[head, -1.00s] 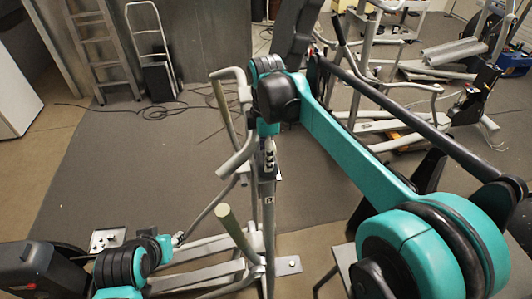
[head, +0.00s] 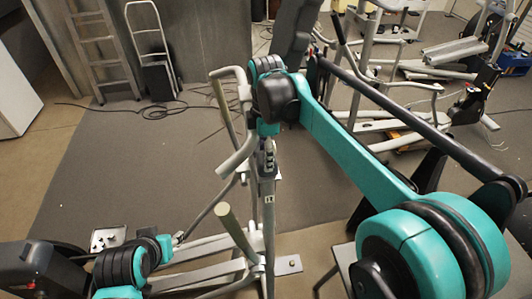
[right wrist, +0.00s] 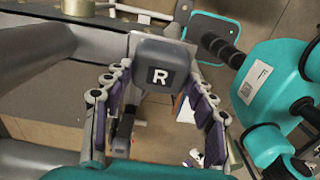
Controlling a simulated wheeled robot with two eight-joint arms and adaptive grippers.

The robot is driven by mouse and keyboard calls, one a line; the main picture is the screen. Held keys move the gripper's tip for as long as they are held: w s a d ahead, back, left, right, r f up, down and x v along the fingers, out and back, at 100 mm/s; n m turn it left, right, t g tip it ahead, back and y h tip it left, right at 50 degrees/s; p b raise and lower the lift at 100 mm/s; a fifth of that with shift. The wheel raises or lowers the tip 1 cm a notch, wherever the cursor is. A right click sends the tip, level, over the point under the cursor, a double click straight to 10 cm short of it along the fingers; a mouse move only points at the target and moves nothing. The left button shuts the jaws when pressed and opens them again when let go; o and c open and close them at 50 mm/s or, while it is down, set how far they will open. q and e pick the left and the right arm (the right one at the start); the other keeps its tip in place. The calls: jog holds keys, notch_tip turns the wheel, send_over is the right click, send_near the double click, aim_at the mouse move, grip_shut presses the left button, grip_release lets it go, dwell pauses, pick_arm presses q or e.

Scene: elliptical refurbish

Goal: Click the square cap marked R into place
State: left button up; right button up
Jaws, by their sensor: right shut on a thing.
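The dark grey square cap (right wrist: 158,52) with a white R on a black label is at the upper middle of the right wrist view. My right gripper (right wrist: 160,92) has its jointed fingers on both sides of the cap and is shut on it. In the head view my right gripper (head: 268,158) points down along the upright post (head: 268,225) of the elliptical. How the cap sits on its seat is hidden. My left gripper (head: 178,238) is low at the left of the head view, by the machine's rails; its fingers are too small to judge.
The elliptical's pale handlebars (head: 237,155) stand close to my right gripper on the left. Another exercise machine (head: 400,125) stands at the right. The grey floor mat (head: 130,165) left of the post is mostly clear.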

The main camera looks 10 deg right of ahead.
jog(key=o, duration=1.1)
jog(key=shift+f, duration=0.1)
jog(key=shift+c, duration=0.2)
notch_tip(320, 180, up, 12)
